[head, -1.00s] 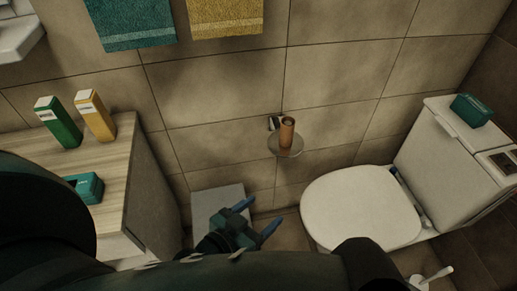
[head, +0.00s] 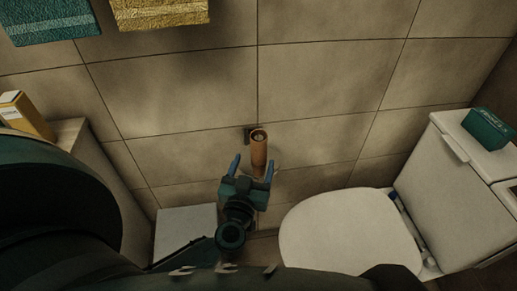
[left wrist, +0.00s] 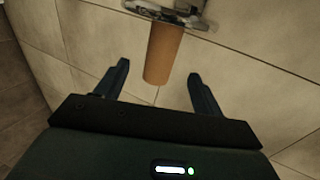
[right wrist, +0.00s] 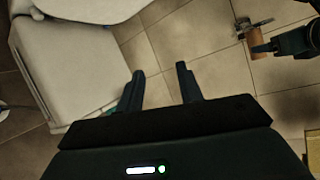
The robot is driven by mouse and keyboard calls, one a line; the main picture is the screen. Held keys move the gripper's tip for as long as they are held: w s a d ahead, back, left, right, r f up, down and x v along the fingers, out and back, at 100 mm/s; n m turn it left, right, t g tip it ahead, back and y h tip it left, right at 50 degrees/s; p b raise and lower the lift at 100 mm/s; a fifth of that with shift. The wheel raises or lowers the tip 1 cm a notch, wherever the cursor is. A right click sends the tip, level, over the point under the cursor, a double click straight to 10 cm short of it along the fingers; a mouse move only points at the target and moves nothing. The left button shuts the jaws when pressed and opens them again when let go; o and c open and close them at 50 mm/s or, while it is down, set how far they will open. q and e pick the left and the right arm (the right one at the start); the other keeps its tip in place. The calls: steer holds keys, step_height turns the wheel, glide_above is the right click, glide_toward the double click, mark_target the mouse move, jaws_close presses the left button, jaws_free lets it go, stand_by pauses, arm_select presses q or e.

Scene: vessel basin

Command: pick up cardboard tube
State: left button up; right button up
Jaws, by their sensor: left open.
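In the left wrist view the tube (left wrist: 163,50) reaches between the spread fingertips (left wrist: 160,74), with a gap on both sides. The shiny holder (left wrist: 170,12) is at the tube's far end there. The right wrist view also shows the tube (right wrist: 256,43) beside my left gripper. My right gripper (right wrist: 160,72) is open and empty, away from the tube.
A white toilet (head: 340,235) with a teal box (head: 487,130) on its tank stands to the right. A pale bin-like box (head: 185,232) is low on the left, near a cabinet. Towels (head: 160,12) hang above. The tiled wall is directly behind the tube.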

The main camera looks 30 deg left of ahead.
mark_target(257, 152)
arm_select(q)
steer(key=b+x, duration=0.1)
steer(key=x, duration=0.6)
steer(key=shift+w+a, duration=0.1)
steer(key=shift+r, duration=0.1)
steer(key=shift+c, duration=0.3)
steer(key=c, duration=1)
